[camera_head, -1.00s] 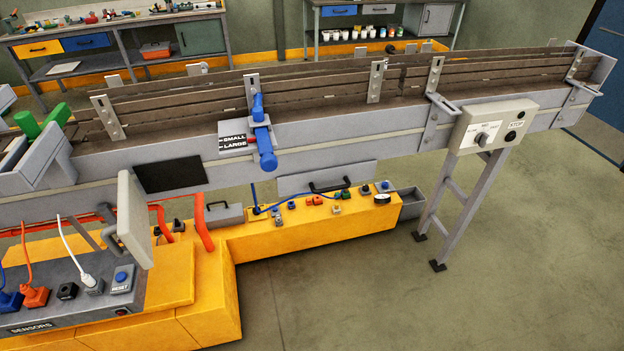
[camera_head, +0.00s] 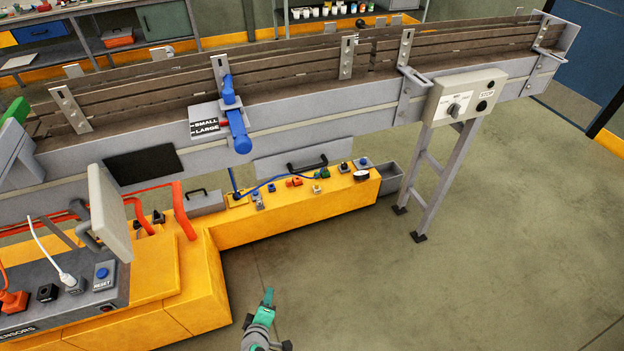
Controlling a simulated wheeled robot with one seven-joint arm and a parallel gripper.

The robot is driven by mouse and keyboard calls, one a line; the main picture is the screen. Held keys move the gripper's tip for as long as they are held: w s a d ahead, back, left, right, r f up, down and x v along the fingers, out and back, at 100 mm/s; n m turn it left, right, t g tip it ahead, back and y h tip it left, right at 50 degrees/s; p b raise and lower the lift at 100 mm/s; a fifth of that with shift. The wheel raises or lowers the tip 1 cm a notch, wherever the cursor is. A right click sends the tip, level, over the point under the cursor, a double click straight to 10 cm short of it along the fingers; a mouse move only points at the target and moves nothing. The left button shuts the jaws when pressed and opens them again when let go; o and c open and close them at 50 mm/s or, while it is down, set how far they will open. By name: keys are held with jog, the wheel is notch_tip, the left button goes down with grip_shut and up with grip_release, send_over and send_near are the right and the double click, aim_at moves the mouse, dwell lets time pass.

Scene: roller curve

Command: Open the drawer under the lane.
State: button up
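A grey drawer front (camera_head: 273,168) with a black bar handle (camera_head: 307,164) sits under the right part of the lane (camera_head: 330,120), above the back of the yellow bench. It looks shut, flush below the lane's side. My gripper (camera_head: 268,297) shows at the bottom centre as a small teal and grey end over bare floor. It is well below and in front of the drawer handle, apart from everything. Whether its fingers are open or shut is too small to tell.
A yellow bench (camera_head: 235,235) with several small coloured parts and a blue cable juts out below the drawer. A blue lever (camera_head: 238,130) hangs on the lane's side. A grey support leg (camera_head: 435,185) stands right. The floor in front is clear.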

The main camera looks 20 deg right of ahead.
jog(key=w+d+r+n+h, duration=0.2)
jog(key=w+d+r+h, duration=0.15)
jog(key=w, duration=0.65)
jog(key=m+g+h, duration=0.1)
jog(key=g+h, duration=0.4)
jog(key=h, duration=0.3)
send_near(308, 169)
jog(key=d, duration=0.2)
jog(key=shift+y, duration=0.25)
jog(key=x, duration=0.9)
jog(key=shift+w, duration=0.4)
jog(key=shift+d, duration=0.35)
jog(key=shift+c, duration=0.3)
jog(key=shift+f, duration=0.1)
grip_shut()
